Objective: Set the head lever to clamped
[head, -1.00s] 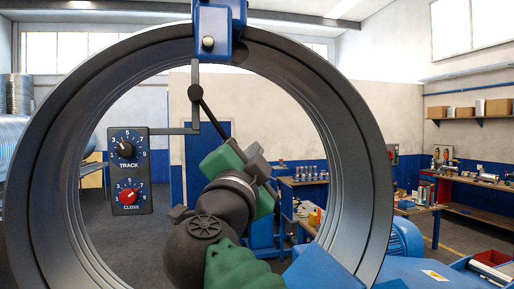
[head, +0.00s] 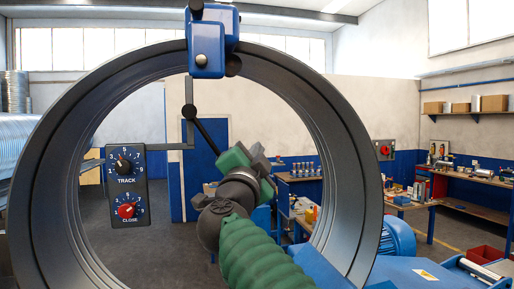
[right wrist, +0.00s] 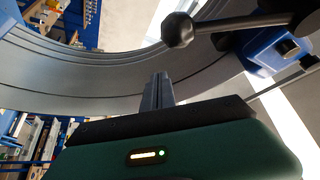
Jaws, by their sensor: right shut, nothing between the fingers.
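A blue head (head: 207,45) sits on top of the large grey ring. Below it, in the head view, a black lever (head: 205,135) slants down to the right from a round black end, and its lower end meets the outline of my green right gripper (head: 252,158). Whether they touch I cannot tell. In the right wrist view a ball-ended black lever (right wrist: 177,30) crosses in front of the blue head (right wrist: 270,50). My right gripper's fingers (right wrist: 160,90) are shut and empty, apart from the ball in that picture. My left gripper is not in view.
The grey ring (head: 345,150) surrounds my right arm's reach. A control panel (head: 127,187) with TRACK and CLOSE dials hangs at left on a thin bracket. A blue motor (head: 397,237) stands at lower right. Workbenches stand behind.

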